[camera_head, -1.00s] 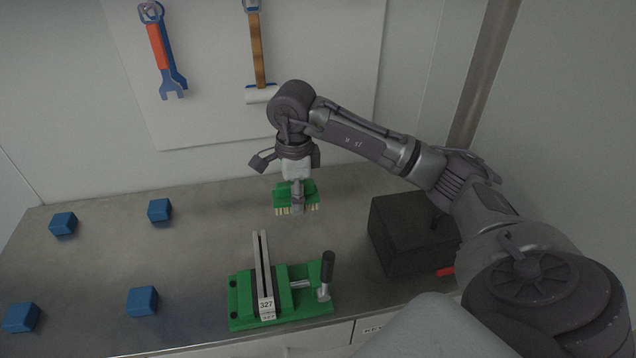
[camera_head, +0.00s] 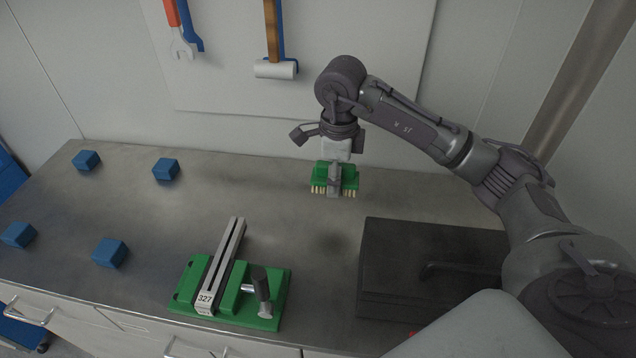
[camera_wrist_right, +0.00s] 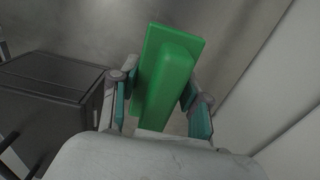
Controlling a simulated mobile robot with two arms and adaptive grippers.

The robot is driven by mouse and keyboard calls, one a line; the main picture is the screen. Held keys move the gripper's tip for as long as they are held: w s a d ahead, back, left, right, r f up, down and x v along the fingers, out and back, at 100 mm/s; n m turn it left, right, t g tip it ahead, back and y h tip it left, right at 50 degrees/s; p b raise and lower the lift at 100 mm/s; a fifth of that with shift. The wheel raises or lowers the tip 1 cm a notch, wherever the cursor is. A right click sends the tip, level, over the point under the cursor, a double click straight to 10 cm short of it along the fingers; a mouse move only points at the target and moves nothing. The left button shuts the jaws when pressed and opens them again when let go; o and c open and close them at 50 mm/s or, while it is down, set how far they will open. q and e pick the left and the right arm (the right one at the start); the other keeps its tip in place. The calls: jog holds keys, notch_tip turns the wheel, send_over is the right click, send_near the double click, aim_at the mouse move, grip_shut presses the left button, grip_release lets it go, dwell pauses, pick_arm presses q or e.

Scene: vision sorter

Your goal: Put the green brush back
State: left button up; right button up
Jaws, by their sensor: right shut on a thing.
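The green brush (camera_head: 349,177) has a green back and pale bristles that point down. My right gripper (camera_head: 334,186) is shut on it and holds it above the bench top, bristles clear of the surface. In the right wrist view the brush (camera_wrist_right: 168,75) lies between the two fingers of the right gripper (camera_wrist_right: 160,100), with its green back toward the camera. The fingertips are partly hidden by the brush. My left gripper is not in view.
A green vise (camera_head: 188,285) with a grey bar marked 327 stands at the front. A black box (camera_head: 425,243) stands at the right. Several blue blocks (camera_head: 110,252) sit at the left. A hammer (camera_head: 275,69) and wrench (camera_head: 181,48) hang on the back panel. The bench middle (camera_head: 270,200) is clear.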

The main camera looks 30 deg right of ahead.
jog(key=w+f, duration=0.1)
jog(key=w, duration=0.2)
jog(key=w+f+p, duration=0.1)
jog(key=w+f, duration=0.1)
jog(key=w, duration=0.1)
jog(key=w+f+p, duration=0.1)
jog(key=w+f, duration=0.1)
jog(key=w, duration=0.1)
notch_tip(320, 180, down, 4)
jog(key=shift+s+r+p, duration=0.1)
jog(key=shift+r+p, duration=0.15)
jog(key=shift+p, duration=0.5)
jog(key=shift+f, duration=0.35)
jog(key=shift+f, duration=0.1)
jog(key=shift+f+b, duration=0.2)
jog(key=shift+b, duration=0.1)
jog(key=o, duration=1.2)
jog(key=shift+r, duration=0.1)
